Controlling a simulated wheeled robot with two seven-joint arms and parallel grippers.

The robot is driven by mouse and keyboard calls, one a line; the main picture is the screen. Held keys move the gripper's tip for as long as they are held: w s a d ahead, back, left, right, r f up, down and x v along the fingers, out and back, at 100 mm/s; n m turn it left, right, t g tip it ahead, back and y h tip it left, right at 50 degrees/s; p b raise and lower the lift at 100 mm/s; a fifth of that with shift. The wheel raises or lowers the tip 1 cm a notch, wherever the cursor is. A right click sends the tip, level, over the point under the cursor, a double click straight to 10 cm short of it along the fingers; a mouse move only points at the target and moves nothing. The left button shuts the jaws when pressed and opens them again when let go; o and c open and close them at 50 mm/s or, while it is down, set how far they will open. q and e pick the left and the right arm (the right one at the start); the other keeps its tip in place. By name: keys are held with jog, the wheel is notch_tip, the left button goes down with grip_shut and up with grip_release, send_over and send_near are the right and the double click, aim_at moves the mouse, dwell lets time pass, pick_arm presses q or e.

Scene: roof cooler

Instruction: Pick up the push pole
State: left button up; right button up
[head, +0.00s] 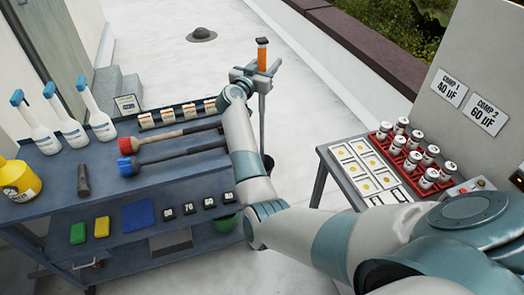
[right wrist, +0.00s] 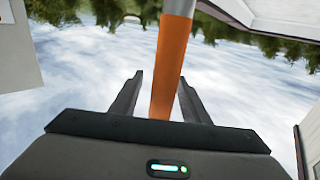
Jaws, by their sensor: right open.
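The push pole (head: 262,56) stands upright beyond the far right corner of the blue cart, its orange grip and dark cap at the top and a grey shaft below. My right gripper (head: 257,73) is at the orange grip. In the right wrist view the orange grip (right wrist: 172,65) shows between the two open fingers of my right gripper (right wrist: 160,95), closer to the right finger. I cannot tell whether a finger touches it. The pole's lower end is partly hidden behind the cart and my arm. My left gripper is not in view.
The blue cart (head: 60,215) holds white spray bottles (head: 72,130), brushes (head: 165,135) and a yellow jug (head: 18,180). A grey table (head: 335,160) at right carries a red rack (head: 400,160) of white canisters. The pale roof floor (head: 165,65) is open behind.

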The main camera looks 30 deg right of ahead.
jog(key=shift+w, duration=0.1)
jog(key=shift+f, duration=0.1)
jog(key=c, duration=0.5)
jog(key=shift+w, duration=0.1)
jog(key=c, duration=0.5)
grip_shut()
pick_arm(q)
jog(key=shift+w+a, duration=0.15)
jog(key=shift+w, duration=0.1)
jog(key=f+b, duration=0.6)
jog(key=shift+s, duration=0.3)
pick_arm(e)
notch_tip(320, 180, up, 28)
